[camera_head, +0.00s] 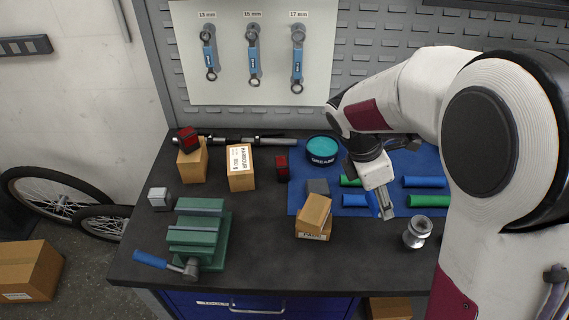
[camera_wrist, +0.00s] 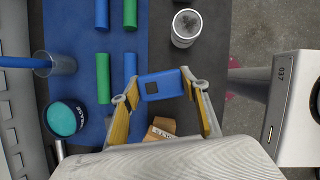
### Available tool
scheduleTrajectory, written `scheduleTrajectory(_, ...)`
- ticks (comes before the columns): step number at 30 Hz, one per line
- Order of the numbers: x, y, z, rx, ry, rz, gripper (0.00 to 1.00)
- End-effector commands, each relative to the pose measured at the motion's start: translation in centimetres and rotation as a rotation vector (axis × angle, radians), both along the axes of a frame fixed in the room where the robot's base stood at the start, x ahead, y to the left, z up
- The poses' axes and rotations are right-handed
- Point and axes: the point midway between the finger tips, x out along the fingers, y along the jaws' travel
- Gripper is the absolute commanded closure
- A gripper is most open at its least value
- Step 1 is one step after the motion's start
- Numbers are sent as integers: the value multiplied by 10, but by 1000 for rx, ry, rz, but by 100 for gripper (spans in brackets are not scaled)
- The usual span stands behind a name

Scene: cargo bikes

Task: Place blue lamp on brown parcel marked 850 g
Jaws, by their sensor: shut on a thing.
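The blue lamp (camera_wrist: 162,85) is a small block with a dark square opening, held between the fingertips of my gripper (camera_wrist: 165,88) in the wrist view. In the head view my gripper (camera_head: 383,202) hangs over the right part of the bench, with a bit of blue showing at its fingers. Brown parcels stand to its left: one lies tilted (camera_head: 314,211) on another (camera_head: 313,231), one bears a "HARBOUR" label (camera_head: 240,167), and one (camera_head: 192,161) carries a red lamp (camera_head: 187,139). I cannot read an 850 g mark on any. A labelled parcel (camera_wrist: 160,132) shows below the gripper in the wrist view.
A grease tin (camera_head: 322,150), green and blue cylinders (camera_head: 424,182) and a metal cup (camera_head: 417,232) stand around my gripper. A second red lamp (camera_head: 282,167), a grey block (camera_head: 318,186) and a green vise (camera_head: 198,238) are further left. The bench between vise and parcels is clear.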

Motion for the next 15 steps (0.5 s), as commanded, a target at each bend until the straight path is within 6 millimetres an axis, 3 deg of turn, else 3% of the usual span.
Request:
scheduleTrajectory(8, 19, 21, 4, 0, -2, 94, 78)
scheduleTrajectory(15, 58, 71, 15, 0, -5, 318, 78)
